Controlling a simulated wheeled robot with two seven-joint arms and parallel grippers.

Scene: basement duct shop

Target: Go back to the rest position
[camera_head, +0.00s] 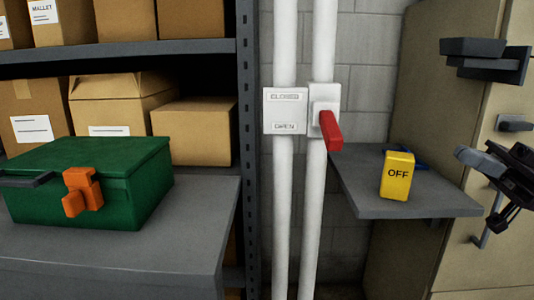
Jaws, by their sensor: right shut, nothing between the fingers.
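My right gripper (466,157) is at the right edge, in front of the beige cabinet. It is shut and empty, with its fingers pointing left. It is apart from the yellow OFF block (397,178), which stands upright on the grey shelf (365,203) to its left.
A red lever (331,131) sticks out from a white pipe (314,215) beside a CLOSED/OPEN plate (285,111). A green toolbox (110,178) with an orange latch (80,190) stands on the left bench (185,238). Cardboard boxes (196,134) fill the rack. A beige cabinet (448,262) stands at right.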

